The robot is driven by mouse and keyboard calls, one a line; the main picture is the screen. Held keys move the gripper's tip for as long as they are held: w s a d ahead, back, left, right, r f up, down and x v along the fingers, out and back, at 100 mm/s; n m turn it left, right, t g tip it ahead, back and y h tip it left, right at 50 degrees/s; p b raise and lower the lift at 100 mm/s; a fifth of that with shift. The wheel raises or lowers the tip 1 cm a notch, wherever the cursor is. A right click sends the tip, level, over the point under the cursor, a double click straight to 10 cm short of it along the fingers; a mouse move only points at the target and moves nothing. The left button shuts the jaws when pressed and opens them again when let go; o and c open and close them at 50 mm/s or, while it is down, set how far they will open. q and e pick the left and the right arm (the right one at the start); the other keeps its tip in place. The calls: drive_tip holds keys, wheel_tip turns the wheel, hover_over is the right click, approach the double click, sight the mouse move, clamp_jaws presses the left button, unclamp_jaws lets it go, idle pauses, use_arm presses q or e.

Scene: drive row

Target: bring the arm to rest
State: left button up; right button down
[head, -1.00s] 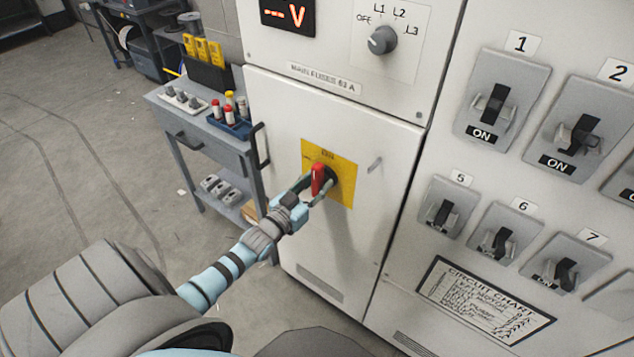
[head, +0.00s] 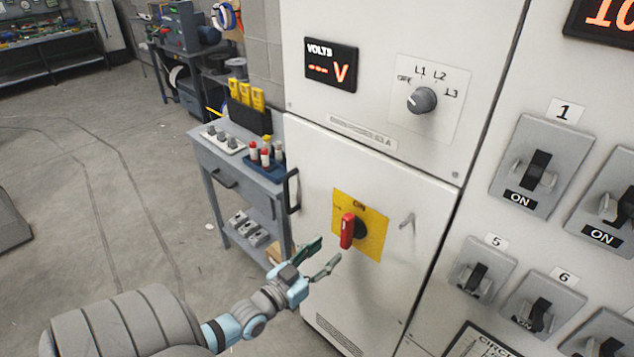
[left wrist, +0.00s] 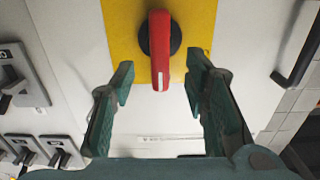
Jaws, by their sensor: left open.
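My left gripper (head: 322,258) is open and empty, just in front of the white cabinet door and below the red rotary handle (head: 347,231). The handle sits on a yellow plate (head: 374,243) marked ON, on a dark round base. In the left wrist view the red handle (left wrist: 160,50) lies beyond the two green fingertips (left wrist: 160,82), seen between them and apart from both. The yellow plate (left wrist: 120,25) is behind it. My right gripper does not show.
A voltmeter (head: 331,65) and a selector knob (head: 421,100) are above the door. Breaker switches (head: 540,167) line the panel at right. A grey tool cart (head: 222,165) with small parts stands left of the cabinet. A black door handle (head: 292,190) sticks out. Open floor lies at left.

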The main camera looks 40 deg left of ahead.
use_arm(q)
drive_tip(key=s, duration=0.3)
drive_tip(key=shift+s, duration=0.1)
idle(0.3)
